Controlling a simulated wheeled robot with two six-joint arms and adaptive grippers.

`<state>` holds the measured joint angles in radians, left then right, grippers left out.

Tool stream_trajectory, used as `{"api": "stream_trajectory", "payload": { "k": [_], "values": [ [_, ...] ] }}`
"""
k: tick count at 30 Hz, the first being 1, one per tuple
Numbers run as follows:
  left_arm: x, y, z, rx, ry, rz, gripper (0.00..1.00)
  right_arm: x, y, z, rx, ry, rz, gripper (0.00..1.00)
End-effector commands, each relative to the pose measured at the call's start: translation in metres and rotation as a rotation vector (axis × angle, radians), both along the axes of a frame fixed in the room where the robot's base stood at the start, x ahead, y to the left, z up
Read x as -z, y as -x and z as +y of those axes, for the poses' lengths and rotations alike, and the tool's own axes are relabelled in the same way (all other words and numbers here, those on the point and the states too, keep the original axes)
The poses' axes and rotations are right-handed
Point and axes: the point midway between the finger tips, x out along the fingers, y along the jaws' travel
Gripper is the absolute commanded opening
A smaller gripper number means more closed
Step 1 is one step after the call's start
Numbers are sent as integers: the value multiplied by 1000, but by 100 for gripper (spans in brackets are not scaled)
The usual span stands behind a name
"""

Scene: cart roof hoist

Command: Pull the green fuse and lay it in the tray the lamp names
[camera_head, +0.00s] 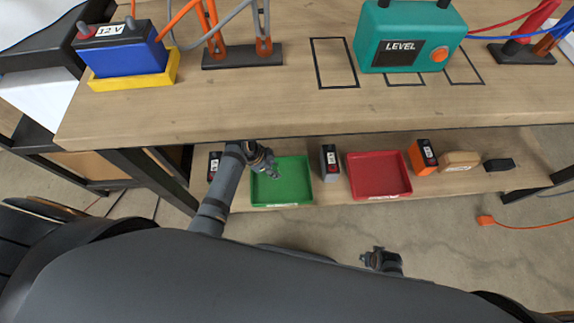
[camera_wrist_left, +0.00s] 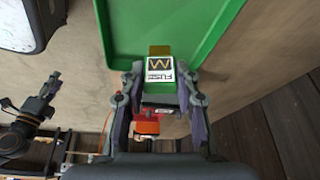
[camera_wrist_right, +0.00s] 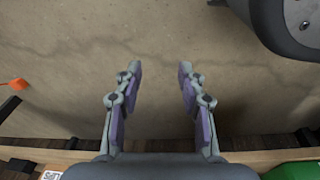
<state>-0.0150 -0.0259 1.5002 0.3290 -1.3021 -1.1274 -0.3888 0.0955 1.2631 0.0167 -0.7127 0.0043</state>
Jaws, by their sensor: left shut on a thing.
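My left gripper (camera_head: 270,166) reaches down to the green tray (camera_head: 266,192) on the lower shelf. In the left wrist view my left gripper (camera_wrist_left: 158,92) is shut on the fuse (camera_wrist_left: 159,70), which has a white FUSE label and a brass-coloured end. The fuse overlaps the near part of the green tray (camera_wrist_left: 124,40); I cannot tell whether it touches it. The red tray (camera_head: 378,186) stands to the right. A round orange lamp (camera_head: 439,54) is on the teal LEVEL box (camera_head: 405,22). My right gripper (camera_head: 382,260) is open and empty over the floor, also in its wrist view (camera_wrist_right: 159,75).
A dark grey block (camera_head: 330,163) stands between the trays. An orange block (camera_head: 424,157), a tan block (camera_head: 459,161) and a black block (camera_head: 498,165) stand right of the red tray. The bench top (camera_head: 280,105) overhangs the shelf. A blue 12 V battery (camera_head: 122,52) sits above.

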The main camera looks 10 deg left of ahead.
Motion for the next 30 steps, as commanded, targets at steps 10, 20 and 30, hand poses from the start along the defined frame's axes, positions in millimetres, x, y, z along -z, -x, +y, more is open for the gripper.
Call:
{"api": "stream_trajectory", "payload": {
  "k": [10,20,30],
  "values": [
    [9,2,0,4,0,0,0,3,7,5,2,-8,20,40],
    [28,2,0,4,0,1,0,-39,-22,19,1,-29,26,40],
    [46,3,0,4,-1,1,0,-96,-36,34,-6,-56,34,40]
  ]
}}
